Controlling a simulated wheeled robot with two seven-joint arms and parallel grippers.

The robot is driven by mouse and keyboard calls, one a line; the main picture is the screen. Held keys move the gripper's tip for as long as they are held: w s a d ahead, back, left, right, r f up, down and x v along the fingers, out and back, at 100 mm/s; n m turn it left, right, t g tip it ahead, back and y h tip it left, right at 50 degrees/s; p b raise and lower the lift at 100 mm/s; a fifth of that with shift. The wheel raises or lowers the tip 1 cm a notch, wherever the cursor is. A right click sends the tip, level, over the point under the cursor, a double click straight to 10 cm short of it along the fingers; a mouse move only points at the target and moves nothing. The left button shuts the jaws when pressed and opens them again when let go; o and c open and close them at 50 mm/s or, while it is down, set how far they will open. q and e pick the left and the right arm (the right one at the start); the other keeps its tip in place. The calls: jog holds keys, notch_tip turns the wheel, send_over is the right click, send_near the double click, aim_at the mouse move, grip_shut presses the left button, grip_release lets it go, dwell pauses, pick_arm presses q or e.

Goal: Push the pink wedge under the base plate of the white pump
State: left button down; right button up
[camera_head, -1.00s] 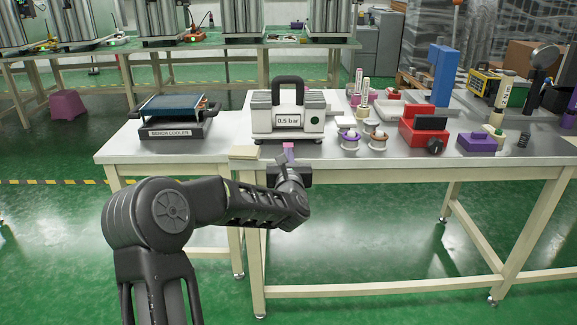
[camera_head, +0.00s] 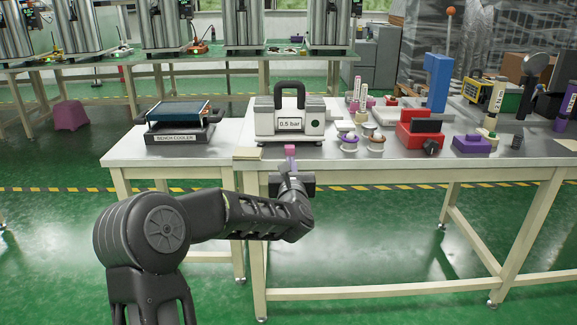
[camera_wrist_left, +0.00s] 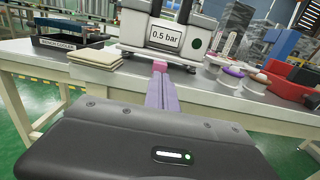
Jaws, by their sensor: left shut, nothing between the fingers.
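The white pump (camera_head: 270,124), with a black handle and a "0.5 bar" label, stands on the steel bench on a thin base plate; it also shows in the wrist view (camera_wrist_left: 135,30). The small pink wedge (camera_head: 290,150) is at the front of the pump, near the bench's front edge. In the wrist view the wedge (camera_wrist_left: 160,65) sits at the base plate's front edge; I cannot tell whether it is under it. My left gripper (camera_head: 291,167) is shut, its fingers pointing at the wedge's near end, apparently close to or touching it. My right gripper is out of view.
A beige pad (camera_head: 248,153) lies left of the wedge, and the bench cooler (camera_head: 180,136) stands further left. White spools (camera_head: 347,143) and a red device (camera_head: 420,138) stand to the right. The strip of bench just around the wedge is clear.

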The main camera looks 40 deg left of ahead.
pick_arm(q)
jog(key=v, duration=0.8)
jog(key=shift+f, duration=0.2)
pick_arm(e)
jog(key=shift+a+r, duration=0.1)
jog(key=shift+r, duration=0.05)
pick_arm(q)
jog(key=shift+w, duration=0.1)
